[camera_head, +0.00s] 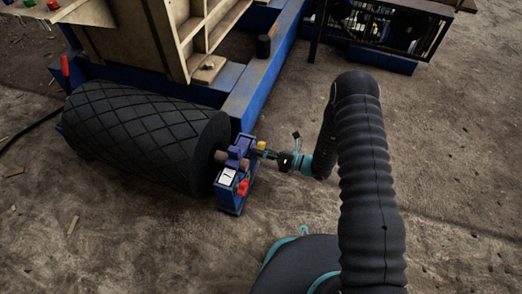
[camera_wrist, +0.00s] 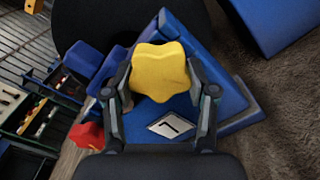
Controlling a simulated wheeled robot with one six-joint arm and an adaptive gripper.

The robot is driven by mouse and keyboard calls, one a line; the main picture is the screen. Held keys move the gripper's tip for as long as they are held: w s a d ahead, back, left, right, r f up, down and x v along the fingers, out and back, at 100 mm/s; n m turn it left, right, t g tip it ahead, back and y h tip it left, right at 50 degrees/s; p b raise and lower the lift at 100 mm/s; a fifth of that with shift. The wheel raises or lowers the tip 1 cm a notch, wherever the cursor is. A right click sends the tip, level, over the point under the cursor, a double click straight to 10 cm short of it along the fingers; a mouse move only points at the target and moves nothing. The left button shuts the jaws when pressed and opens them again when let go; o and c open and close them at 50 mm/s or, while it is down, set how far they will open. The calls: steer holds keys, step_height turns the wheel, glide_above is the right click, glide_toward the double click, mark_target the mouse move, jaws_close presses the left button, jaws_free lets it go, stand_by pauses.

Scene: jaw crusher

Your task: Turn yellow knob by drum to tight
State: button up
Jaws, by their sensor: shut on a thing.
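The yellow knob (camera_wrist: 160,72) is star-shaped and sits on the blue bearing housing (camera_wrist: 205,40) at the end of the drum. In the wrist view my gripper (camera_wrist: 160,85) has one finger on each side of the knob and is shut on it. In the head view the yellow knob (camera_head: 261,145) is small and partly covered by my gripper (camera_head: 264,152), which reaches it from the right. The black drum (camera_head: 150,130) with a diamond tread lies to the left of the housing. Any tight marking on the knob cannot be made out.
A red knob (camera_head: 242,187) and a white label (camera_head: 228,177) are on the same housing, close below my gripper. A blue frame beam (camera_head: 260,85) runs up behind it. A black cage (camera_head: 385,25) stands at the back right. The dirt floor (camera_head: 455,150) at right is clear.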

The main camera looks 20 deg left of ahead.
steer(key=m, duration=0.5)
steer(key=shift+r+m+p, duration=0.2)
steer(key=shift+m+p, duration=0.1)
steer(key=shift+p, duration=0.1)
steer(key=m, duration=0.5)
steer(key=shift+r+p, duration=0.15)
steer(key=shift+p, duration=0.25)
steer(key=shift+m, duration=0.4)
steer(key=o, duration=1.2)
steer(key=shift+c, duration=0.2)
steer(key=s+d, duration=0.1)
steer(key=d, duration=1.1)
